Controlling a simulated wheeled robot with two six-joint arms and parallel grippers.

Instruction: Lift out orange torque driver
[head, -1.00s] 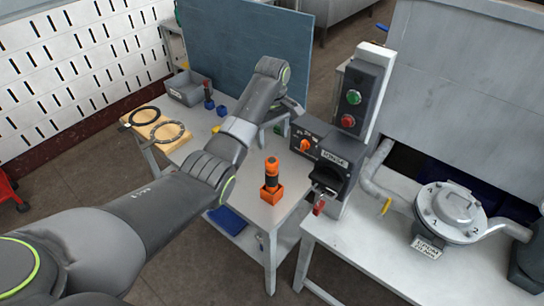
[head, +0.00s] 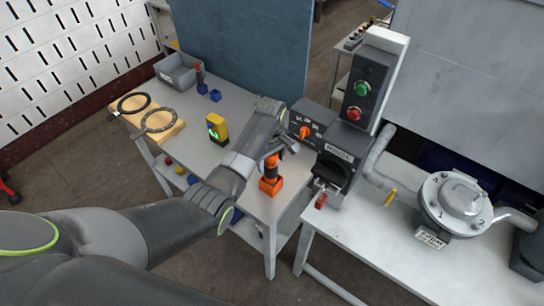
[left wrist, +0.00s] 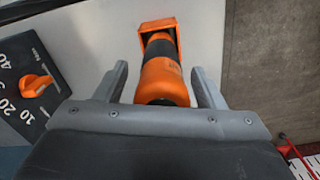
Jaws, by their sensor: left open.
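The orange torque driver (head: 271,166) stands upright in its orange holder (head: 270,187) near the front edge of the grey table. Its black collar and orange body also show in the left wrist view (left wrist: 163,80), with the orange holder (left wrist: 158,28) beyond. My left gripper (head: 285,146) is at the driver's upper end. In the left wrist view its open fingers (left wrist: 162,84) stand on either side of the driver, with gaps on both sides. The driver's near end is hidden behind the gripper body. My right gripper is not in view.
The control box with an orange knob (head: 305,132) and the black device (head: 338,165) stand close right of the driver. A yellow meter (head: 217,128), a grey bin (head: 179,73) and rings on a wooden board (head: 158,121) lie further left. The table between is mostly clear.

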